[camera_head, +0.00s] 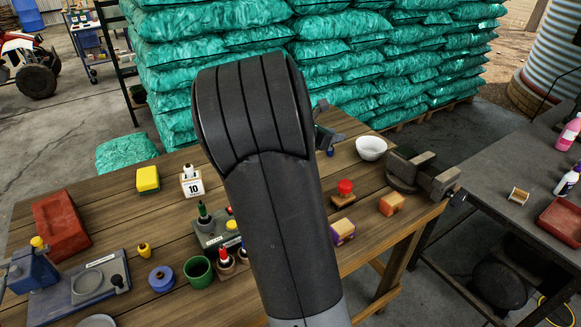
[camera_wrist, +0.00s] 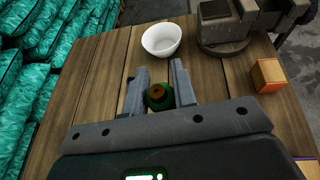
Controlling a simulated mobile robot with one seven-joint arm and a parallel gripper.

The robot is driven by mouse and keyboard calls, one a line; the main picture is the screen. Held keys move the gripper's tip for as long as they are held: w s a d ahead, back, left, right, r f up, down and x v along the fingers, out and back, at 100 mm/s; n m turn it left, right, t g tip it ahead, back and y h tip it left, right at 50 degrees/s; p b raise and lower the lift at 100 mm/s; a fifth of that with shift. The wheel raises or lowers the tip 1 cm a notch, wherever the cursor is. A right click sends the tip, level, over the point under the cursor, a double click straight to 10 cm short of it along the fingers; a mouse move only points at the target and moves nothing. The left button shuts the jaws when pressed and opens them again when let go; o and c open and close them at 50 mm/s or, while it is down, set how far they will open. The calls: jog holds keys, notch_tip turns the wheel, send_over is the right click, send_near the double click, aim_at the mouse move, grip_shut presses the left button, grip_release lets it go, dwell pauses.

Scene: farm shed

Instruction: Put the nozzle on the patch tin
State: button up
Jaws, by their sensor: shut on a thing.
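In the head view my gripper (camera_head: 328,138) is partly hidden behind my arm, and only a small dark blue-looking bit of the held nozzle (camera_head: 330,153) shows. It is at the far side of the wooden bench, left of the white bowl. A low round blue tin (camera_head: 161,278), likely the patch tin, lies on the bench at the front left, well apart from my gripper. Its label cannot be read.
The white bowl (camera_head: 371,149) and a vise (camera_head: 421,175) stand at the bench's right end. A green cup (camera_head: 198,271) and a yellow piece (camera_head: 144,250) flank the blue tin.

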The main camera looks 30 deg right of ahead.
jog(key=w+a+f, duration=0.2)
jog(key=w, duration=0.1)
jog(key=w+a+f, duration=0.2)
jog(key=w+f, duration=0.1)
jog(key=w+a+f, duration=0.2)
jog(key=w+f, duration=0.1)
jog(key=shift+w+a, duration=0.25)
jog(key=shift+w, duration=0.15)
jog(key=shift+f, duration=2)
jog(key=shift+f, duration=0.1)
jog(key=o, duration=1)
jog(key=shift+c, duration=0.2)
